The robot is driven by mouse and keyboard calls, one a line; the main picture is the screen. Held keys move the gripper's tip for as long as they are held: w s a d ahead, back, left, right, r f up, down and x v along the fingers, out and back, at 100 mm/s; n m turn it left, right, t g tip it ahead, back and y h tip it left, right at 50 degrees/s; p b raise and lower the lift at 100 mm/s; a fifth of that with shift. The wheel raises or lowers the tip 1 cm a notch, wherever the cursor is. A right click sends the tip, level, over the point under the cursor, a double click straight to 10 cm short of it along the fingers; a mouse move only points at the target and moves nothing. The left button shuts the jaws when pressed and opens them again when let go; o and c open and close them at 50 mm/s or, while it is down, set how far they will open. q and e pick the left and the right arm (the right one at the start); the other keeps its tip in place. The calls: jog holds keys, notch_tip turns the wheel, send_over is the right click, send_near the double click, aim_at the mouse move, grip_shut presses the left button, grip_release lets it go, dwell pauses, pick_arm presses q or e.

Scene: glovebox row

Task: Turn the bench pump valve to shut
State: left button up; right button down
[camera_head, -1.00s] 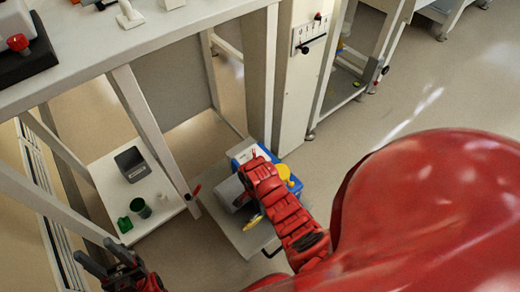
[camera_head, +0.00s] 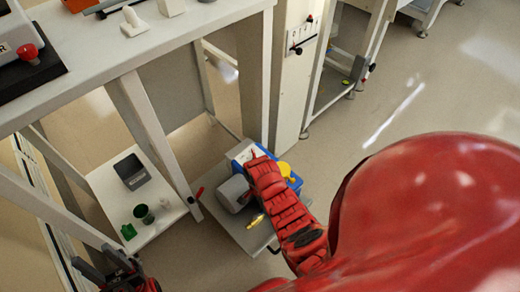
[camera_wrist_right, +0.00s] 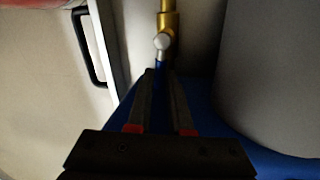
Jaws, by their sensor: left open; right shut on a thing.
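In the right wrist view, the brass valve fitting (camera_wrist_right: 168,22) runs upright, with a silver pivot (camera_wrist_right: 162,41) and a narrow blue lever (camera_wrist_right: 160,62). My right gripper (camera_wrist_right: 160,78) is shut on the blue lever, with its fingers on either side. In the head view my red arm hides this grip. My left gripper (camera_head: 92,262) is open and empty at the lower left.
The pump's grey cylinder (camera_wrist_right: 272,75) stands close to the right of my right gripper. A black handle (camera_wrist_right: 88,48) is on the left. A bench leg (camera_head: 150,125) stands between.

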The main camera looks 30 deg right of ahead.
jog(key=shift+a, duration=0.1)
jog(key=c, duration=0.8)
grip_release()
jog(key=shift+c, duration=0.2)
jog(key=shift+r, duration=0.15)
jog(key=w+r+p, duration=0.3)
jog(key=r+p, duration=0.4)
jog(key=r, duration=0.9)
jog(key=shift+w+r, duration=0.15)
jog(key=shift+r, duration=0.25)
